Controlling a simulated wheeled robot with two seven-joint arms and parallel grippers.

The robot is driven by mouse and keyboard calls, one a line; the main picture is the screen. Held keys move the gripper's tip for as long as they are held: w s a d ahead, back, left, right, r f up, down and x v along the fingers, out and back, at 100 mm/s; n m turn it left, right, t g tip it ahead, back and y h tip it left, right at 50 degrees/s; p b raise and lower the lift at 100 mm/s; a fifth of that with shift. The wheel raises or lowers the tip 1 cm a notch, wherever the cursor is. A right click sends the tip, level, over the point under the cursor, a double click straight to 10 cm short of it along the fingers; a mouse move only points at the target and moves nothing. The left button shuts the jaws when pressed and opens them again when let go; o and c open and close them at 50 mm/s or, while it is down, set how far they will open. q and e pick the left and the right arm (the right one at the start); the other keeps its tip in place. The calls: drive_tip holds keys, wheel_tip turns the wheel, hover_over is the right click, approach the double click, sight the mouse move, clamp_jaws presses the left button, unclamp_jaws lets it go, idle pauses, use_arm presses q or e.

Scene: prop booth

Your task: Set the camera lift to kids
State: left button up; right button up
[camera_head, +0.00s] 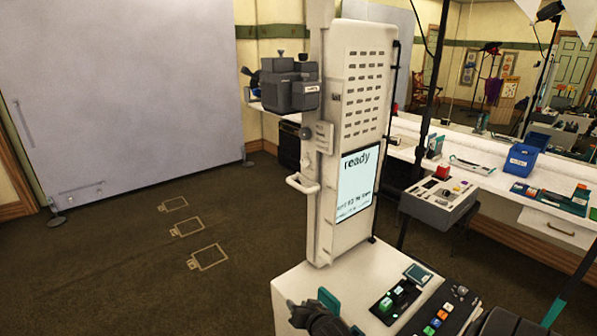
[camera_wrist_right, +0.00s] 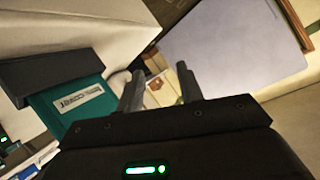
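The camera lift (camera_head: 357,75) is a tall off-white column on a white console (camera_head: 292,280). A dark grey camera (camera_head: 292,82) sits high on its left side. Below it are a round knob (camera_head: 305,132) and a white loop handle (camera_head: 301,184). I cannot read any kids mark. My right gripper (camera_head: 296,307) is low at the console's front left, below and apart from the handle. In the right wrist view its two fingers (camera_wrist_right: 160,90) are spread, with nothing held between them. My left gripper is not in view.
The lift's screen (camera_head: 355,183) reads "ready". The console carries coloured buttons (camera_head: 435,322) and a switch panel (camera_head: 395,299). A control box (camera_head: 440,200) and a counter with a blue bin (camera_head: 521,160) stand at right. A teal block (camera_wrist_right: 75,105) is close left in the wrist view. Open floor lies left.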

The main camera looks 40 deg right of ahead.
drive_tip(key=w+d+r+m+t+h+p, duration=0.1)
drive_tip(key=w+d+r+m+t, duration=0.15)
drive_tip(key=r, duration=0.55)
drive_tip(key=w+d+r+m+t+h, duration=0.1)
drive_tip(key=w+d+r+m+t, duration=0.15)
drive_tip(key=r, duration=0.55)
drive_tip(key=m+t+h, duration=0.2)
drive_tip(key=m, duration=0.1)
approach(300, 186)
drive_tip(key=p+x, duration=0.1)
drive_tip(key=x, duration=0.2)
drive_tip(key=p+x, duration=0.2)
drive_tip(key=x, duration=0.1)
drive_tip(key=p+x, duration=0.1)
drive_tip(key=x, duration=0.2)
drive_tip(key=shift+w+d+f+p, duration=0.1)
drive_tip(key=shift+w+f+p, duration=0.25)
drive_tip(key=shift+w, duration=0.1)
drive_tip(key=shift+w+d, duration=0.2)
drive_tip(key=shift+w, duration=0.3)
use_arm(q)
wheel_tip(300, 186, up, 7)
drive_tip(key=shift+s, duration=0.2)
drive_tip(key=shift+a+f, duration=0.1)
use_arm(e)
clamp_jaws()
